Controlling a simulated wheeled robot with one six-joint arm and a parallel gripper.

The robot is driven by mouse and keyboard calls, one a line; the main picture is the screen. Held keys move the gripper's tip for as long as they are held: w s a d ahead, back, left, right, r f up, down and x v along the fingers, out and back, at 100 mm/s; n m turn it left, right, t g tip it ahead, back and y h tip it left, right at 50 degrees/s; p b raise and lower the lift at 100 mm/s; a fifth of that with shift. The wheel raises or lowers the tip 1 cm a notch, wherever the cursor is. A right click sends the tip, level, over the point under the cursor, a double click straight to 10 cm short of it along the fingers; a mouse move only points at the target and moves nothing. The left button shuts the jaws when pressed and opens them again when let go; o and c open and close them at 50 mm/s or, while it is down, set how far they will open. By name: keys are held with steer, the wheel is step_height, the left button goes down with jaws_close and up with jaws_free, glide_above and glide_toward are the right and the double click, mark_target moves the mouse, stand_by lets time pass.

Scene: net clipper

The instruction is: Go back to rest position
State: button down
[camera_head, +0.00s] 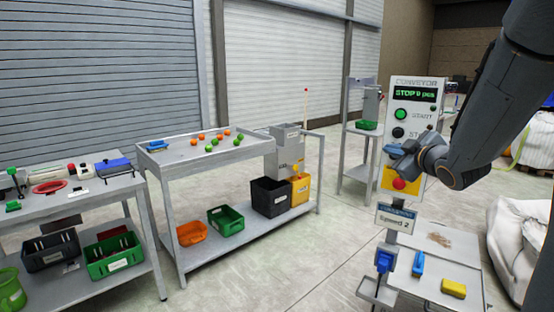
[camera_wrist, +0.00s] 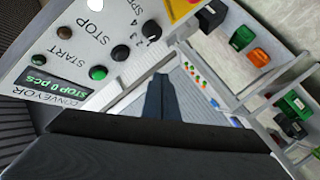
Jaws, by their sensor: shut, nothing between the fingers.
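My gripper (camera_head: 396,150) is in front of the conveyor control panel (camera_head: 414,88) at the right of the head view, with my arm coming in from the upper right. In the wrist view its dark fingers (camera_wrist: 160,92) are together with nothing between them. The panel also shows in the wrist view (camera_wrist: 88,58), beside the fingers; I cannot tell whether they touch it. Its display reads STOP 0 pcs. A lit green START button (camera_head: 400,114), a black STOP button (camera_head: 398,133) and a red button (camera_head: 399,184) on yellow show on it.
A table with a tray of orange and green balls (camera_head: 219,140) stands left of centre, with bins below. Another bench (camera_head: 78,187) is at far left. A small table (camera_head: 437,262) with a blue tool and yellow sponge is below the panel. White sacks (camera_head: 520,240) stand at right.

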steer(key=s+a+f+m+g+h, duration=0.1)
steer(key=s+a+f+m+g, duration=0.3)
steer(key=f, duration=0.4)
steer(key=s+a+f+m+g+h, duration=0.1)
steer(key=s+a+f+m+g, duration=0.15)
steer(key=s+a+f, duration=0.35)
steer(key=s+a+f+m+g, duration=0.1)
steer(key=s+a+f+g, duration=0.1)
steer(key=s, duration=0.4)
steer(key=s+a+f+m+g, duration=0.1)
steer(key=s+a+f+g, duration=0.2)
steer(key=s, duration=0.4)
steer(key=s+a+f+m+g+y, duration=0.1)
steer(key=s+a+f+g, duration=0.2)
steer(key=s, duration=0.4)
steer(key=shift+a+f, duration=0.4)
steer(key=shift+a, duration=0.15)
